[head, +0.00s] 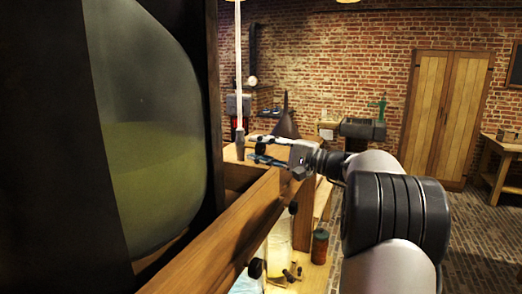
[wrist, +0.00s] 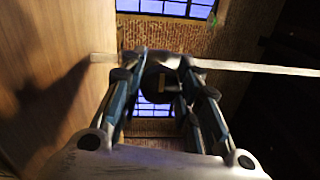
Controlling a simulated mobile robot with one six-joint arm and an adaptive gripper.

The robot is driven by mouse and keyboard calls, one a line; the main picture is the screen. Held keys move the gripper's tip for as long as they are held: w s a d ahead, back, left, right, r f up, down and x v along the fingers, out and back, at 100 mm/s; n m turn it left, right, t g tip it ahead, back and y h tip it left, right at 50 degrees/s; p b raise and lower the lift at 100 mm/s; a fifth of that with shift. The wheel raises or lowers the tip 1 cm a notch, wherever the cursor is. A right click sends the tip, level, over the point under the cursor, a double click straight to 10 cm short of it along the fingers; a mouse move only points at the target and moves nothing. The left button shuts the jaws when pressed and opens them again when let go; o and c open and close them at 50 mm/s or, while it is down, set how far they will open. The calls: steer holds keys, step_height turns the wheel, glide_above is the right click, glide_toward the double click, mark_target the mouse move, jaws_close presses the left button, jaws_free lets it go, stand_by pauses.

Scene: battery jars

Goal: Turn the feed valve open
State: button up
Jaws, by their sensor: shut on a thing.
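A thin pale pipe (head: 238,70) hangs down beside the big glass jar (head: 155,150) in the head view. Its lower end is at my gripper (head: 257,149), which reaches in from the right. In the wrist view the pipe (wrist: 255,67) runs across the picture behind the fingertips. My gripper (wrist: 158,62) has its fingers closed in on a small dark piece at the pipe, which I take for the feed valve (wrist: 158,82). The fingers hide much of it, and I cannot tell how far its handle is turned.
A wooden beam (head: 225,235) runs just below my gripper. Small glass jars (head: 279,240) and a rusty brown pot (head: 320,246) stand below it on a wooden surface. A wooden wall (wrist: 50,90) is close at the left of the wrist view. The brick floor at right is open.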

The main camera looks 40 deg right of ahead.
steer(key=o, duration=1.1)
steer(key=v, duration=1.2)
